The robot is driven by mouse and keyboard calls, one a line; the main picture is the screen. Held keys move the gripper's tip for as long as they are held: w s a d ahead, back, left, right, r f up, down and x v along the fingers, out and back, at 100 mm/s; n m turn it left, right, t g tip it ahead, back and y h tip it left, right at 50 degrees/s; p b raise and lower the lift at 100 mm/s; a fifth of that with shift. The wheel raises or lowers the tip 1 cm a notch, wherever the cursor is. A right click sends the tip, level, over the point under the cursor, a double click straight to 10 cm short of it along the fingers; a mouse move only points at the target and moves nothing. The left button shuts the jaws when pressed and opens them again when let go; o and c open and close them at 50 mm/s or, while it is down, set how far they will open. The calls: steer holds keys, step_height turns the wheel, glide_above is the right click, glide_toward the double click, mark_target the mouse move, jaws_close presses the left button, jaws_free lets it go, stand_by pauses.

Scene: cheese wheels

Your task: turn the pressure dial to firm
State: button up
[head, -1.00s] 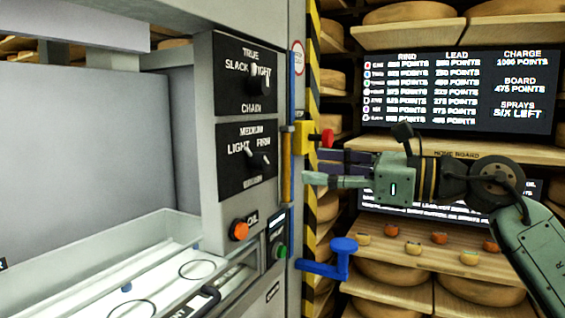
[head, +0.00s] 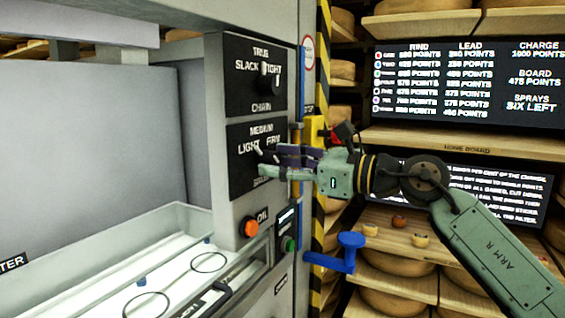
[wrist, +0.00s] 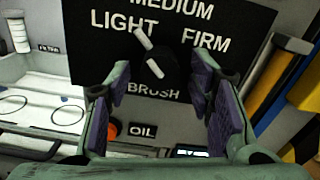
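The pressure dial (wrist: 154,66) is a black knob with a white pointer, on a black panel (head: 238,176) marked LIGHT, MEDIUM, FIRM and BRUSH. In the wrist view its pointer tilts up and left, between LIGHT and MEDIUM. My gripper (wrist: 160,72) is open, with one purple-padded finger to the left of the dial and one to the right. No contact shows; the remaining gap to the knob is unclear. In the head view my gripper (head: 266,162) is at the panel's right part and hides much of the dial.
A chain dial (head: 268,86) sits on the panel above. Below are an orange OIL button (head: 249,227) and a green button (head: 290,244). A yellow block with a red knob (head: 318,132) and a blue crank (head: 345,251) stick out at right.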

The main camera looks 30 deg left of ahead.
steer(key=c, duration=1.1)
steer(key=shift+o, duration=0.3)
steer(key=shift+m, duration=0.3)
steer(key=m+b, duration=0.1)
steer(key=m, duration=0.2)
steer(key=shift+f, duration=0.1)
steer(key=m, duration=0.5)
steer(key=shift+s+b, duration=0.1)
steer(key=shift+b, duration=0.25)
steer(key=m, duration=0.4)
steer(key=shift+m, duration=0.3)
steer(key=shift+s+m+p, duration=0.1)
steer(key=shift+m+p, duration=0.65)
steer(key=shift+m, duration=1.55)
steer(key=o, duration=1.1)
